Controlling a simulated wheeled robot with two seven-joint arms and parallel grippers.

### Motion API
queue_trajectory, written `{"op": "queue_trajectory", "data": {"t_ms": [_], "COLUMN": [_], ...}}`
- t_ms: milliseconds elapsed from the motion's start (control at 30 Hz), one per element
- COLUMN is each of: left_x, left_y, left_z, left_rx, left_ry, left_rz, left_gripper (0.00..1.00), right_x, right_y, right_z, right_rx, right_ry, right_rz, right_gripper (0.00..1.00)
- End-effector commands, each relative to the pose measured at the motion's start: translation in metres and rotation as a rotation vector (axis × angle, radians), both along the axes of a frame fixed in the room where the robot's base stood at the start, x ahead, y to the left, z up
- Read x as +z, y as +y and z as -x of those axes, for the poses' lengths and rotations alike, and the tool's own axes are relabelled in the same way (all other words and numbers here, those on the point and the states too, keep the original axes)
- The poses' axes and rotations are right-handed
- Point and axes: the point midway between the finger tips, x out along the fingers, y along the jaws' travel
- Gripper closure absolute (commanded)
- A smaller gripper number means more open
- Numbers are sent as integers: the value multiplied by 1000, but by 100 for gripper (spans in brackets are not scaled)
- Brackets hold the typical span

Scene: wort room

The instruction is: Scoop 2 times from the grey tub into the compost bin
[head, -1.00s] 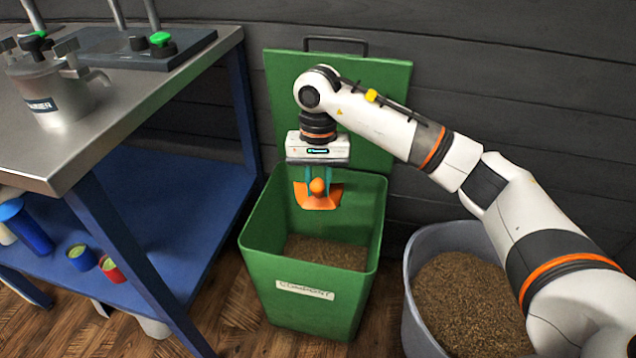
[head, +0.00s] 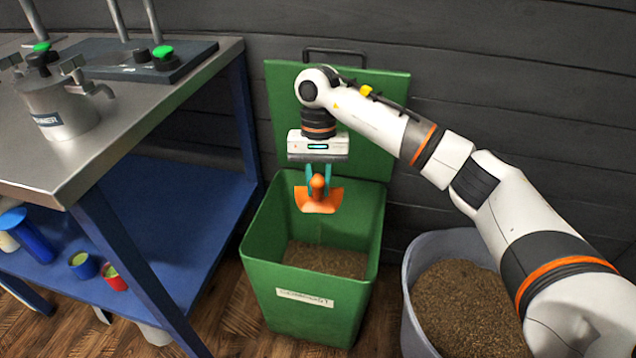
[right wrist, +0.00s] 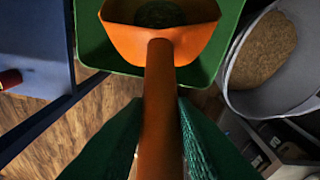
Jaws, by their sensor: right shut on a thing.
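My right gripper (head: 318,176) is shut on the handle of an orange scoop (head: 318,201) and holds it above the open green compost bin (head: 308,291). In the right wrist view the scoop (right wrist: 160,45) points away over the bin, with its handle between the two fingers (right wrist: 160,130). A little dark matter seems to show in the scoop's hollow. The bin holds a layer of brown grain, and its lid stands open at the back. The grey tub (head: 412,300) is at the right, with brown grain in it, partly hidden by my right arm. My left gripper is not in view.
A steel-topped table (head: 150,105) with a blue lower shelf (head: 165,215) stands at the left, close to the bin. A metal pot (head: 58,105) is on its top. A dark plank wall is behind.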

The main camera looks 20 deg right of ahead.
Motion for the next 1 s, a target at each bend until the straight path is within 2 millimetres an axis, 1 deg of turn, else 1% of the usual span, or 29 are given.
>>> {"op": "queue_trajectory", "data": {"t_ms": [300, 567, 833, 1000], "left_x": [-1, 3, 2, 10], "left_y": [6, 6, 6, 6], "left_z": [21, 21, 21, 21], "left_rx": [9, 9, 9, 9], "left_ry": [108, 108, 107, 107], "left_rz": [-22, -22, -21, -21], "left_gripper": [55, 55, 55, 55], "right_x": [7, 12, 17, 20], "right_y": [-2, -8, -14, -17], "right_z": [-6, -22, -38, -47], "right_rx": [-1, -3, -4, -2], "right_ry": [33, 108, 183, 225], "right_rz": [-18, -46, -78, -92], "right_gripper": [100, 100, 100, 100]}}
